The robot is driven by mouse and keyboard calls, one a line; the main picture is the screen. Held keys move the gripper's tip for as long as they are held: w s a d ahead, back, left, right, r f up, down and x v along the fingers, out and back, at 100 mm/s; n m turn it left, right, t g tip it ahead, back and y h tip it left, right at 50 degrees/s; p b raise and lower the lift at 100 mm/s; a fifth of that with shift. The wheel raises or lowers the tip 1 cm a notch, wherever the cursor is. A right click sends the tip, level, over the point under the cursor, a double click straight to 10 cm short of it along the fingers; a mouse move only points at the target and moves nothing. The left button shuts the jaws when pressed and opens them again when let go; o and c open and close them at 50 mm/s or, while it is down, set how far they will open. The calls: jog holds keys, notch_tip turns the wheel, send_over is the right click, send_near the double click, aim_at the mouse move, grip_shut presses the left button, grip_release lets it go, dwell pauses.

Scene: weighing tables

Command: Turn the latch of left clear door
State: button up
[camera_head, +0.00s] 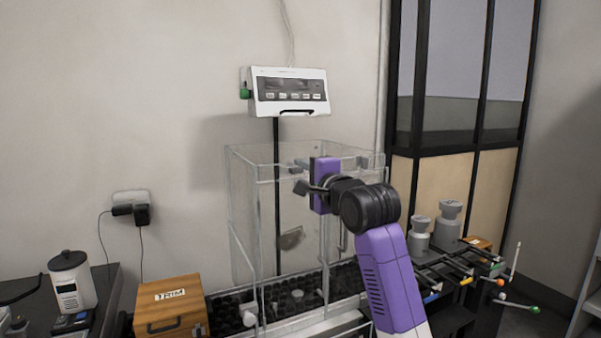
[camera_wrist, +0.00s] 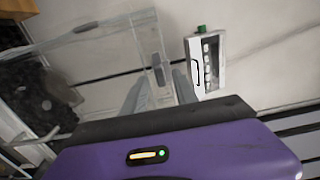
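The clear door (camera_head: 290,235) on the left is part of a clear-walled box and looks upright. My gripper (camera_head: 303,175) is at the upper part of this box, near its front top edge. In the wrist view my gripper (camera_wrist: 159,92) has its two grey fingers apart, with a clear panel (camera_wrist: 150,45) edge showing between and beyond them. I cannot make out the latch clearly; the purple gripper body and the transparent panels obscure that area. I cannot tell whether a finger touches the door.
A white display unit (camera_head: 288,92) hangs above the box. A wooden TRIM box (camera_head: 172,306) stands at the lower left, beside a white jar (camera_head: 72,281). Grey weights (camera_head: 447,221) and a rack of coloured-tipped rods (camera_head: 465,281) are to the right.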

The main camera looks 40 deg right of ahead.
jog(key=shift+w+d, duration=0.2)
jog(key=shift+w, duration=0.45)
grip_shut()
jog(key=shift+n, duration=0.3)
jog(key=n+p, duration=0.2)
jog(key=n, duration=0.1)
jog(key=n+p, duration=0.1)
jog(key=n, duration=0.4)
jog(key=n+p, duration=0.1)
jog(key=n, duration=0.3)
jog(key=shift+f, duration=0.1)
jog(key=n, duration=0.5)
jog(key=shift+n, duration=0.3)
